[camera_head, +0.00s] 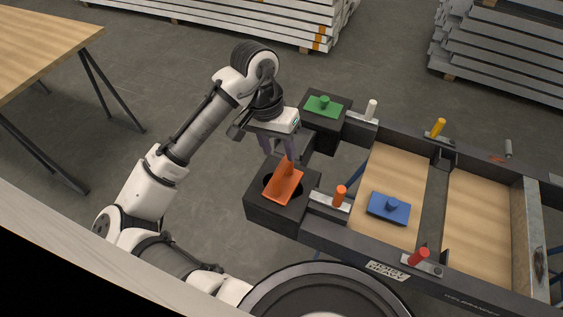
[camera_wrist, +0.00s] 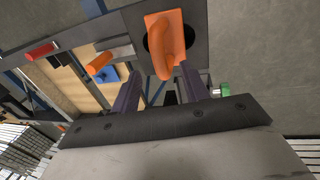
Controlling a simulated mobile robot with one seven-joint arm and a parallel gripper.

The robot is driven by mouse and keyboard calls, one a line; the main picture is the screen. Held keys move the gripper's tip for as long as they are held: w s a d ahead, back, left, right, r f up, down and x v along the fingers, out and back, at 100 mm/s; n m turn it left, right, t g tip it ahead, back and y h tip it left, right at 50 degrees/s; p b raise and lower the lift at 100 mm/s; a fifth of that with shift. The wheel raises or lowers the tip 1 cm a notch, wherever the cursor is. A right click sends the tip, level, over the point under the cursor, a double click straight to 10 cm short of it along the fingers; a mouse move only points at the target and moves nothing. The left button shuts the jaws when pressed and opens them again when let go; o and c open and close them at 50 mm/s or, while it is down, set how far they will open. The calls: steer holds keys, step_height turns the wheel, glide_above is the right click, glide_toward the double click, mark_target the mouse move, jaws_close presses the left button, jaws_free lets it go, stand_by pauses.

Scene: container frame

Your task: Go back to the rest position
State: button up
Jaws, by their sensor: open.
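My gripper (camera_head: 279,152) is open above the near black corner block of the frame, fingers pointing down. An orange plate with a handle (camera_head: 283,187) lies on that block (camera_head: 256,212), over its round dark hole, and looks tilted or turned in the head view. In the wrist view the orange plate (camera_wrist: 156,22) lies just beyond my fingertips (camera_wrist: 164,70). The handle's end shows between the fingers with gaps on both sides, so I see no grip on it. Part of the hole is hidden under the plate.
A green plate (camera_head: 323,105) sits on the far corner block. A blue plate (camera_head: 388,207) lies on the frame's wood panel. Orange (camera_head: 340,196), red (camera_head: 418,257), yellow (camera_head: 438,128) and white (camera_head: 371,110) handles stand along the frame. A wooden table (camera_head: 40,40) is at left.

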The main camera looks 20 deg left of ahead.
step_height(320, 180, up, 7)
steer(key=a, duration=0.1)
steer(key=shift+a+b, duration=0.2)
steer(key=shift+b, duration=0.1)
